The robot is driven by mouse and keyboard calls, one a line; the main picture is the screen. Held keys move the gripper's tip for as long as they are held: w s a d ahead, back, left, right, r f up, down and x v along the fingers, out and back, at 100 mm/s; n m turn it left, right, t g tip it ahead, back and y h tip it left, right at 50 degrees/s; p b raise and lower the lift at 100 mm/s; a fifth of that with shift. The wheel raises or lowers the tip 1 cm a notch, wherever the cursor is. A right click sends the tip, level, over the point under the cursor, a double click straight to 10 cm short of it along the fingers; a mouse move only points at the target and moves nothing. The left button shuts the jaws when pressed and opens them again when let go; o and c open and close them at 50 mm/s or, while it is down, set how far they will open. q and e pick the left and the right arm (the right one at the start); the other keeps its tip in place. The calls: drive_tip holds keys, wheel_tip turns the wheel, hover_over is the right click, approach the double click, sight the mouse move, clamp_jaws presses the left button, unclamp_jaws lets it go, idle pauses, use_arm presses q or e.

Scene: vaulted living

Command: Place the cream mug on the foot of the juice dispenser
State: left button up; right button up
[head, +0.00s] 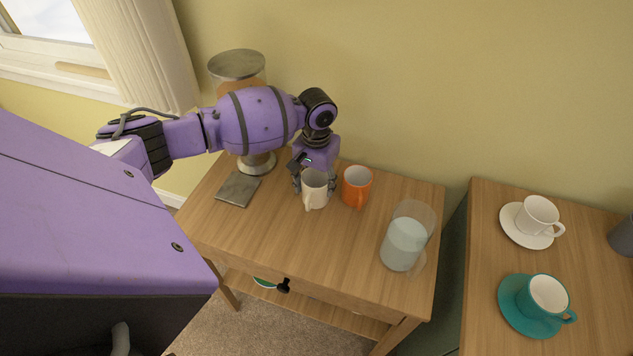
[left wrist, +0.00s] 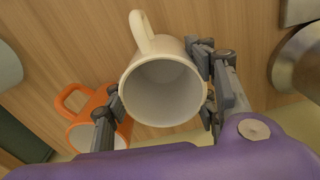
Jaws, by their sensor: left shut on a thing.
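The cream mug (head: 314,191) is upright near the middle of the wooden table, its handle toward the front. My left gripper (head: 313,178) is shut on it from behind; in the left wrist view the mug (left wrist: 163,88) sits between the two fingers (left wrist: 158,98). I cannot tell whether it touches the table. The juice dispenser (head: 237,68) stands at the back left, its middle hidden by my left arm. Its round metal base (head: 258,164) shows, with a flat grey square plate (head: 238,190) in front, left of the mug. My right gripper is out of view.
An orange mug (head: 356,187) stands close to the right of the cream mug. A glass pitcher (head: 405,240) is at the table's right (head: 290,240). A second table (head: 490,330) holds a white cup (head: 537,215) and a teal cup (head: 546,297) on saucers.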

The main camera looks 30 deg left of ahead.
use_arm(q)
drive_tip(key=o, duration=1.4)
drive_tip(key=shift+o, duration=0.2)
